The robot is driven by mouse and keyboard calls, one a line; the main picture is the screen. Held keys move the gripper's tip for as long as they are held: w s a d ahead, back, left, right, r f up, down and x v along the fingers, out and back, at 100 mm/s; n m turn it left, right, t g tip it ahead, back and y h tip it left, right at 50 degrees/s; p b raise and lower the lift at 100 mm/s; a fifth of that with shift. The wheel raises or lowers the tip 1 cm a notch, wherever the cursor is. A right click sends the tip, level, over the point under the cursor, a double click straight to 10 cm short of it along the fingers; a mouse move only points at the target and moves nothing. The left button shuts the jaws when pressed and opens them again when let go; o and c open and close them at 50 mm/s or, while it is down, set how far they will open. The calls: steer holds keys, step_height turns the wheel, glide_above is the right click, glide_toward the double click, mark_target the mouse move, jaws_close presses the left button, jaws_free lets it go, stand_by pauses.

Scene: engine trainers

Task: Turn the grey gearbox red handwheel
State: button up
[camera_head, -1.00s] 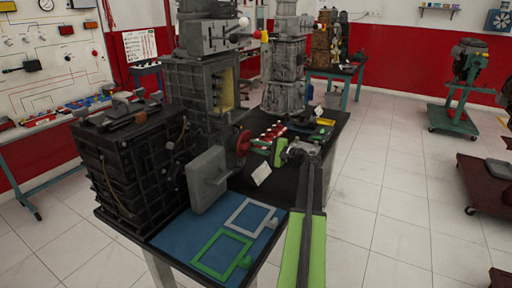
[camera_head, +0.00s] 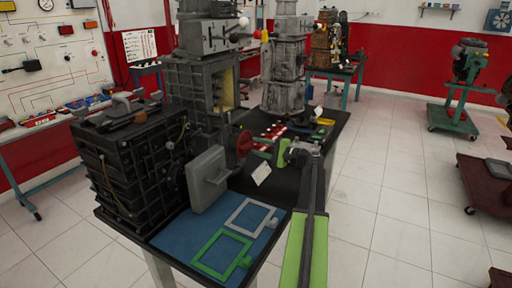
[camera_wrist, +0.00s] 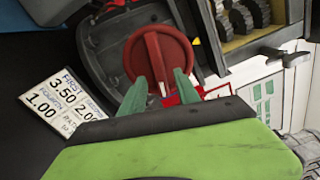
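The red handwheel (camera_head: 243,143) sits on the side of the grey gearbox (camera_head: 200,95), facing my gripper. In the wrist view the handwheel (camera_wrist: 158,57) is a round red disc with a raised bar across it. My gripper (camera_wrist: 162,76) is open, with its two green fingertips apart in front of the wheel's lower part. The lower end of the bar shows between the fingertips. I cannot tell whether they touch it.
A white label card (camera_wrist: 65,102) lies left of the fingers. Blue mat with green and grey frames (camera_head: 225,235) lies at the table's front. A black gearbox (camera_head: 130,165) and a grey plate (camera_head: 207,180) stand left.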

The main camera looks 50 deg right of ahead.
steer(key=v, duration=1.6)
steer(key=shift+s, duration=0.15)
